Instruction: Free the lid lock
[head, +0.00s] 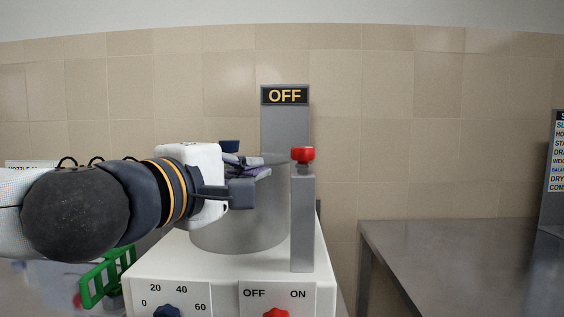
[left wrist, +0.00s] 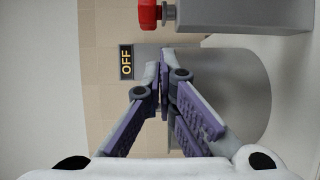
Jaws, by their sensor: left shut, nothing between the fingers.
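A grey round drum (head: 262,225) stands on a white machine housing (head: 220,267). A red knob (head: 303,154) tops a grey upright post (head: 302,225) at the drum's right; it also shows at the top of the left wrist view (left wrist: 148,15). A lid's edge on the drum is hard to make out. My left gripper (head: 268,170) comes in from the left over the drum's top, left of the knob and slightly lower, apart from it. In the left wrist view its purple-padded fingers (left wrist: 164,78) meet at the tips, empty. They cover part of the drum.
A taller grey panel with an OFF sign (head: 285,96) stands behind the drum. The front has a navy dial (head: 166,312) and a red OFF/ON switch (head: 276,313). A green frame (head: 93,284) is at lower left.

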